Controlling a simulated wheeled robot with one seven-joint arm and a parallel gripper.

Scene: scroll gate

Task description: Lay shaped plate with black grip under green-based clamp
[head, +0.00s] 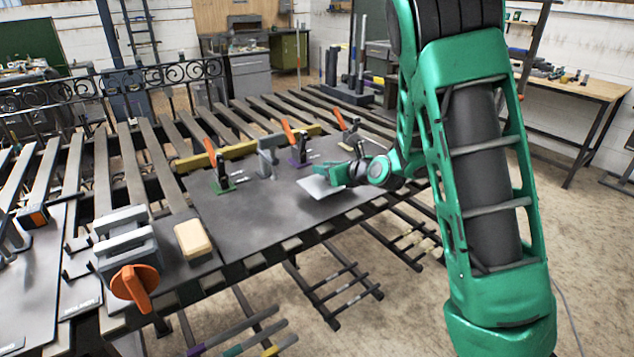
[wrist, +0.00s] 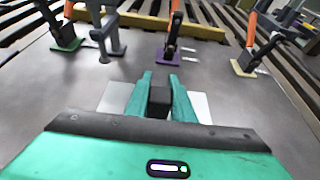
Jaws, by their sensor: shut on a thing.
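My gripper (head: 342,172) is shut on the black grip (wrist: 159,98) of a light grey plate (head: 318,188). In the wrist view the plate (wrist: 202,106) shows on both sides of the fingers, which hide its middle; its full outline cannot be told. The plate is over the right front part of the dark sheet, and any gap beneath it is hard to judge. The green-based clamp (head: 220,180) stands on the sheet to the left of my gripper, its orange handle raised. It is at the upper left of the wrist view (wrist: 62,38).
A purple-based clamp (head: 301,160) and a tan-based clamp (wrist: 248,62) stand beyond my gripper. A grey post-like tool (head: 268,158) stands between the green and purple bases. The dark sheet (head: 250,215) is bare in front of the green-based clamp. A beige block (head: 193,239) lies farther left.

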